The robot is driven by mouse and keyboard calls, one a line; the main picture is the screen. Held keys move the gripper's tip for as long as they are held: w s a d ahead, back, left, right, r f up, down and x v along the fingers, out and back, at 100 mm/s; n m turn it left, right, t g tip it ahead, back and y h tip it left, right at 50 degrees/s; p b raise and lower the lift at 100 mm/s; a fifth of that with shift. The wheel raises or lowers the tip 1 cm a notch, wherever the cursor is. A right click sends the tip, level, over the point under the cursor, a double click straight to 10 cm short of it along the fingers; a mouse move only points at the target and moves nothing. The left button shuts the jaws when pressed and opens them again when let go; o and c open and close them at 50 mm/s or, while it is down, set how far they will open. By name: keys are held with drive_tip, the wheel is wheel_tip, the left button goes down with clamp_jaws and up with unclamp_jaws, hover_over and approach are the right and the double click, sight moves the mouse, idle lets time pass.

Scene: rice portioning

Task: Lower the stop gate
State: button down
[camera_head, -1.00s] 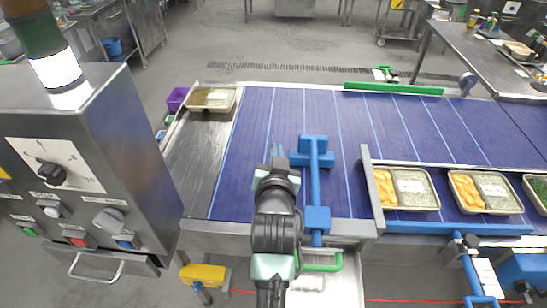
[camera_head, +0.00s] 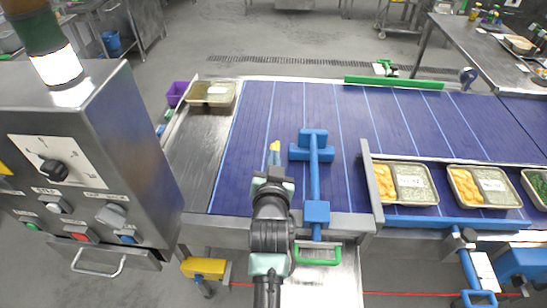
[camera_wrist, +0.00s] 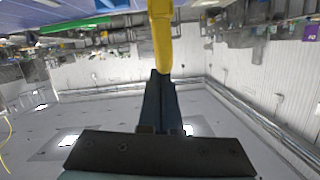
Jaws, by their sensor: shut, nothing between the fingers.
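I cannot tell for sure which part is the stop gate. A blue T-shaped arm (camera_head: 314,170) lies over the belt, its crosspiece at the far end and a blue block (camera_head: 317,212) at the near edge. A green-framed handle (camera_head: 318,256) is below that block. A metal upright plate (camera_head: 369,185) stands at the left end of the tray lane. My gripper (camera_head: 273,155) is shut over the belt, left of the blue arm and apart from it. In the wrist view its dark fingers (camera_wrist: 160,85) are together, with a yellow piece (camera_wrist: 161,35) beyond them.
Filled trays (camera_head: 405,183) sit right of the metal plate. Another tray (camera_head: 211,93) is at the far left. A control box (camera_head: 85,150) with knobs stands at left. A green rail (camera_head: 394,82) lines the far belt edge. The belt (camera_head: 250,140) left of my gripper is clear.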

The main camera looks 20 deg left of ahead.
wheel_tip(320, 180, down, 7)
drive_tip(key=b, duration=0.5)
drive_tip(key=shift+r, duration=0.1)
drive_tip(key=shift+s+r, duration=0.1)
wheel_tip(320, 180, up, 5)
drive_tip(key=p, duration=0.4)
drive_tip(key=b+v, duration=0.3)
drive_tip(key=v, duration=0.6)
drive_tip(key=shift+s+d, duration=0.25)
drive_tip(key=shift+d, duration=0.3)
